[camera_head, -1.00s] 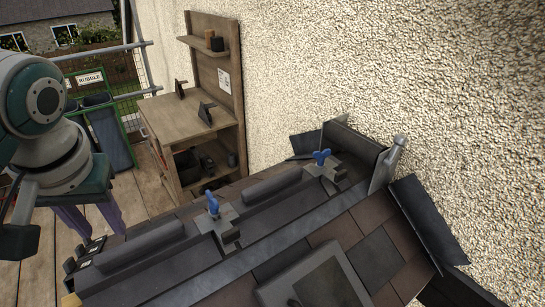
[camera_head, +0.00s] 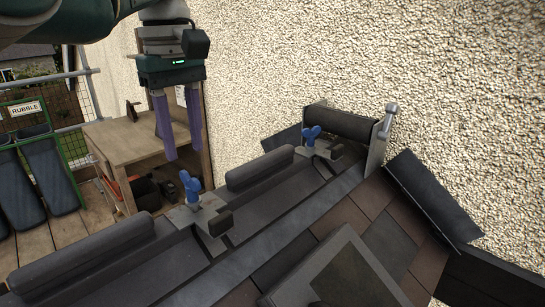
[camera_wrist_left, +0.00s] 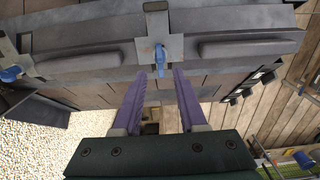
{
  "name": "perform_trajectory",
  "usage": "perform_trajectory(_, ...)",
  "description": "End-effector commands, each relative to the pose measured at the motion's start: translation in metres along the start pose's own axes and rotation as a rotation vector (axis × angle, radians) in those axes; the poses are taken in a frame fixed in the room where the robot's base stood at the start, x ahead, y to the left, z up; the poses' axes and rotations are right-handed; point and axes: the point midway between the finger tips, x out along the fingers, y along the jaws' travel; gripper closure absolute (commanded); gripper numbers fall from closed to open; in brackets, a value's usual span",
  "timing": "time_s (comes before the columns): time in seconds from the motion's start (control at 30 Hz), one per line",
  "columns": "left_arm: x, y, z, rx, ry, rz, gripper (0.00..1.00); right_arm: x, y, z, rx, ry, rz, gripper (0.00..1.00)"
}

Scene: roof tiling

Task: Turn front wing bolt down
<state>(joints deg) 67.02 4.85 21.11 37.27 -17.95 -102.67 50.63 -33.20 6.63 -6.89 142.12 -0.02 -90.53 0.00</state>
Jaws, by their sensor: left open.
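Two blue wing bolts stand on grey metal clamp brackets along the roof. The nearer wing bolt (camera_head: 190,187) is upright on its bracket (camera_head: 209,213); the other wing bolt (camera_head: 311,136) is farther off, close to the wall. My left gripper (camera_head: 183,156) hangs with its purple fingers pointing down, open and empty, just behind the nearer bolt in the head view. In the left wrist view the same bolt (camera_wrist_left: 160,58) lies straight ahead, between the lines of the fingertips (camera_wrist_left: 160,72) and apart from them. The farther bolt (camera_wrist_left: 11,73) is at the left edge there. My right gripper is not in view.
The rough pebbled wall (camera_head: 370,60) rises behind the roof. A wooden workbench (camera_head: 115,140) and a green rubble rack (camera_head: 70,150) are at the left.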

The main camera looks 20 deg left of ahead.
Motion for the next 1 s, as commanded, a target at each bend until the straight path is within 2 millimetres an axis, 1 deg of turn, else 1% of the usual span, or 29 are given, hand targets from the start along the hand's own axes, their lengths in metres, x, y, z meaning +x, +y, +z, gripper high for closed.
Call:
perform_trajectory(0.03,0.010,-0.002,0.001,-0.001,-0.003,-0.004,0.59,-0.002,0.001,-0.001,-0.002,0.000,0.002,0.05)
perform_trajectory(0.1,0.025,-0.001,0.000,-0.001,-0.003,-0.004,0.59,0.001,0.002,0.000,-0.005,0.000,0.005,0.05)
perform_trajectory(0.2,0.042,-0.001,0.000,0.000,-0.002,-0.002,0.59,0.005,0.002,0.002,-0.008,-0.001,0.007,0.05)
perform_trajectory(0.3,0.052,-0.001,-0.001,0.000,0.000,-0.001,0.59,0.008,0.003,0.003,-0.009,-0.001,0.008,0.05)
perform_trajectory(0.43,0.057,0.000,0.000,0.000,0.000,0.001,0.59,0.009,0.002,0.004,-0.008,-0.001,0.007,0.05)
perform_trajectory(0.67,0.057,0.000,-0.001,0.000,0.001,0.001,0.59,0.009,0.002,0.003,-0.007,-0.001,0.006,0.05)
perform_trajectory(0.77,0.057,0.000,-0.001,0.000,0.001,0.001,0.69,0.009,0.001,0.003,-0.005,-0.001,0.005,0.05)
perform_trajectory(1.0,0.057,0.000,-0.001,0.000,0.001,0.001,0.96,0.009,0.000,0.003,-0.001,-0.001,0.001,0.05)
